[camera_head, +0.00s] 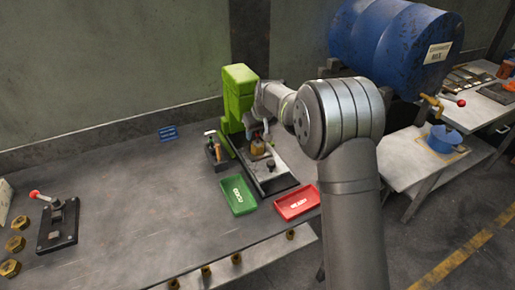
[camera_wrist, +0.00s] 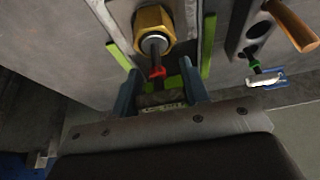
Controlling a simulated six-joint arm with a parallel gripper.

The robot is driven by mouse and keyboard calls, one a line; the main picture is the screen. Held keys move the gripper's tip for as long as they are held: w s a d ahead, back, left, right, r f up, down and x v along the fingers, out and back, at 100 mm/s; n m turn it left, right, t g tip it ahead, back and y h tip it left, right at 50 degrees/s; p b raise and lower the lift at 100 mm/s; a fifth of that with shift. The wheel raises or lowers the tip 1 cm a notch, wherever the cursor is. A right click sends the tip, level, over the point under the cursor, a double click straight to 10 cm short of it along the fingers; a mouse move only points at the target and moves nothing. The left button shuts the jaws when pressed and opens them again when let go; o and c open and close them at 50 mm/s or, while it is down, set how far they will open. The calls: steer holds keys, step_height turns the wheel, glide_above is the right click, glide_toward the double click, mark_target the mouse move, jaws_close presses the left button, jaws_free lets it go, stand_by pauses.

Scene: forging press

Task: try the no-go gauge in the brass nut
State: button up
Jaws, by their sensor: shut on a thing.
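The brass nut (camera_wrist: 153,20) sits in front of my gripper in the wrist view, its hexagon around a pale ring. It also shows in the head view (camera_head: 257,148) beside the green press. My gripper (camera_wrist: 160,84) is shut on the no-go gauge (camera_wrist: 157,72), which has a red collar and a dark pin pointing at the nut. The pin's end overlaps the nut's bore; I cannot tell how far in it is. A labelled handle part shows between the fingers. In the head view my gripper (camera_head: 264,134) is small and partly hidden by my arm.
A green tray (camera_head: 238,195) and red tray (camera_head: 297,203) stand in front of the green press (camera_head: 238,95). A red-knobbed lever fixture (camera_head: 58,224) is far left.

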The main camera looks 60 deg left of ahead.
steer(key=shift+r, duration=1.35)
steer(key=shift+r, duration=0.1)
steer(key=shift+r, duration=1.9)
